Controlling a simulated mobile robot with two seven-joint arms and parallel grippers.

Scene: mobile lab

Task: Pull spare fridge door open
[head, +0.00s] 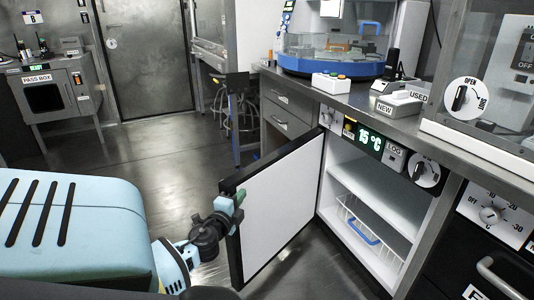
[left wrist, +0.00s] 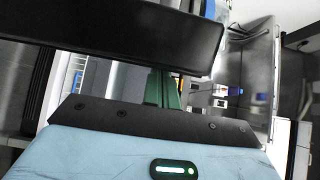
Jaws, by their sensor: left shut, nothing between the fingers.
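The fridge (head: 385,195) under the counter, with a 15 °C display, has its door (head: 275,215) swung wide open. The door shows a white inner face and a black rim, and its free edge points toward my left arm. My left gripper (head: 239,199) is shut and empty at that free edge; I cannot tell whether it touches. In the left wrist view the green fingers (left wrist: 165,90) are together, partly hidden behind a dark bar, likely the door edge (left wrist: 130,30). My right gripper is out of view.
A wire basket with a blue handle (head: 358,228) sits inside the fridge. Another dark unit (head: 495,255) with a dial and handle stands to the right. A blue-framed stool (head: 236,125) is behind the door. Open floor (head: 150,150) lies left of the door.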

